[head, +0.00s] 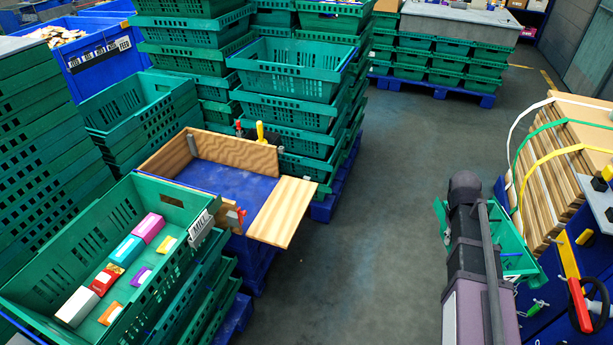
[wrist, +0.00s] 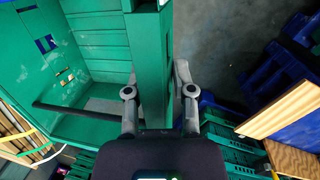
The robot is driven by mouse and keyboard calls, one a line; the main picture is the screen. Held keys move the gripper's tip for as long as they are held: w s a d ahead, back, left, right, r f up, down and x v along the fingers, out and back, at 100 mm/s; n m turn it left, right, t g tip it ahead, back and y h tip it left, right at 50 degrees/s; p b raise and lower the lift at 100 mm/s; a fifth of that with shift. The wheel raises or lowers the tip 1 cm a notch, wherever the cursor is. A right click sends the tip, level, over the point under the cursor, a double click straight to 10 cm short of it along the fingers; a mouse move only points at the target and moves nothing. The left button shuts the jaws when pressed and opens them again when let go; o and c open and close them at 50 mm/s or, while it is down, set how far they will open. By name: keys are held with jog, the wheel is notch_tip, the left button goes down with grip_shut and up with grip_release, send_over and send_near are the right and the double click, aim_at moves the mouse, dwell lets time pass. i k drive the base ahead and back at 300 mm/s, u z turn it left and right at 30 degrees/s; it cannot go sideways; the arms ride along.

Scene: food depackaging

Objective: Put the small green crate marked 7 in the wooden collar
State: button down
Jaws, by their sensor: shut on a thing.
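The small green crate (head: 515,264) hangs in the air at the right of the head view, partly behind my arm. I cannot read a 7 on it. In the wrist view, the crate (wrist: 98,50) fills the upper left, and my gripper (wrist: 158,88) is shut on its wall, one finger on each side. My gripper is hidden by the arm in the head view. The wooden collar (head: 235,152) stands left of centre around a blue base, with one board folded out to the right. Part of it shows at the right of the wrist view (wrist: 285,110).
A large green crate (head: 50,265) with several colourful packs stands in front left of the collar. Tall stacks of green crates (head: 290,75) rise behind it. Strapped wooden boards (head: 565,170) stand at the right. The grey floor (head: 385,210) between is clear.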

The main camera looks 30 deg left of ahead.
aim_at(216, 190)
jog(key=u, duration=0.4)
jog(key=i, duration=1.2)
jog(key=u, duration=1.25)
jog(key=i, duration=0.85)
jog(key=u, duration=0.4)
